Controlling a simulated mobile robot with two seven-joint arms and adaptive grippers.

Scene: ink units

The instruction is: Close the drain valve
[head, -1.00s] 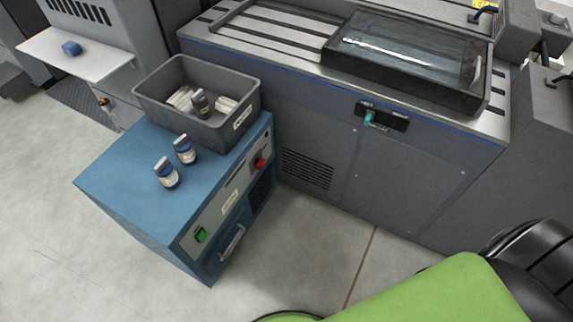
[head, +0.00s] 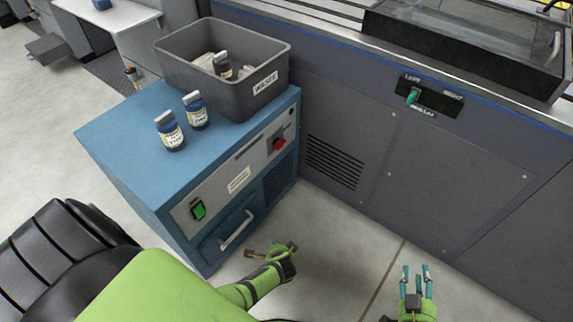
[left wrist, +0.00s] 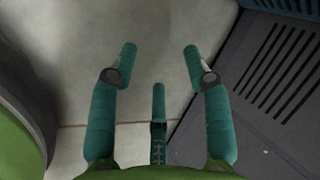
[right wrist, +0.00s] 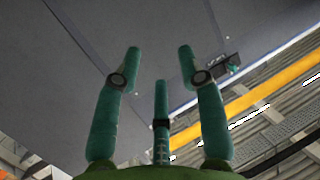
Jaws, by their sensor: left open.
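A teal lever (head: 413,96) sits on a black plate (head: 436,100) on the front of the grey machine; I take it for the drain valve. It points down and slightly left; the plate's labels are too blurred to read surely. The lever also shows small in the right wrist view (right wrist: 234,70). My right gripper (head: 416,270) is open and empty, low in front of the machine, well below the lever. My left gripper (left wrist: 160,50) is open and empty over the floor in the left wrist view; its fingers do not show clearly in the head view.
A blue cabinet (head: 120,150) with a red knob (head: 278,144), green switch (head: 198,210) and handle stands left of the machine. Floor in front of the machine is clear.

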